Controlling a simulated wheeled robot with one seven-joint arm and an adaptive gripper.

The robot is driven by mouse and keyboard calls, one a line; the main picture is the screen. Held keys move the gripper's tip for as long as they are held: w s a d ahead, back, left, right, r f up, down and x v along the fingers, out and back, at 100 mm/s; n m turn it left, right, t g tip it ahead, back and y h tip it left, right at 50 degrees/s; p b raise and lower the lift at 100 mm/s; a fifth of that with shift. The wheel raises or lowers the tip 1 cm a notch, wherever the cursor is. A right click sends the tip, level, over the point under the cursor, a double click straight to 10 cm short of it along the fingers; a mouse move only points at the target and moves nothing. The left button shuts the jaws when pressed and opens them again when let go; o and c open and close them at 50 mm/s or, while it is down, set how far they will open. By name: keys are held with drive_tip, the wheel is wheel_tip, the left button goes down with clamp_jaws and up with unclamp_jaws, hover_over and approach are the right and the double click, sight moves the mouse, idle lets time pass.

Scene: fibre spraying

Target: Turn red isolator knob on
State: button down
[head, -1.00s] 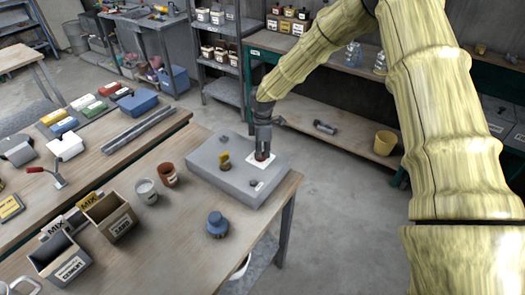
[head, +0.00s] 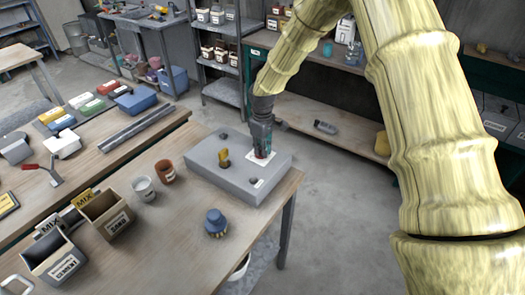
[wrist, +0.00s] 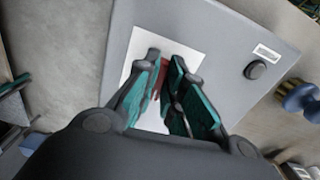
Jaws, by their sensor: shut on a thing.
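The red isolator knob (wrist: 161,74) sits on a white plate (wrist: 190,59) on top of a grey box (head: 204,164). My gripper (wrist: 163,88) is over the knob with its teal-padded fingers on either side of it, shut on it. In the head view my gripper (head: 262,150) points down at the white plate and hides most of the knob. Only a little red shows there, so the knob's exact angle cannot be told.
A blue round-topped brush (head: 215,222), two cups and the sand and cement boxes (head: 107,214) stand on the wooden table. A shelf unit stands behind.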

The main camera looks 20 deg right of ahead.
drive_tip(key=m+b, duration=0.1)
drive_tip(key=m, duration=0.3)
drive_tip(key=shift+a+m, duration=0.1)
drive_tip(key=shift+m, duration=0.2)
drive_tip(key=shift+a+r+m+b, duration=0.15)
drive_tip(key=shift+m+b, duration=0.2)
drive_tip(key=shift+m, duration=1.65)
drive_tip(key=c, duration=1.5)
unclamp_jaws()
wheel_tip(320, 180, up, 12)
drive_tip(key=shift+f, duration=0.1)
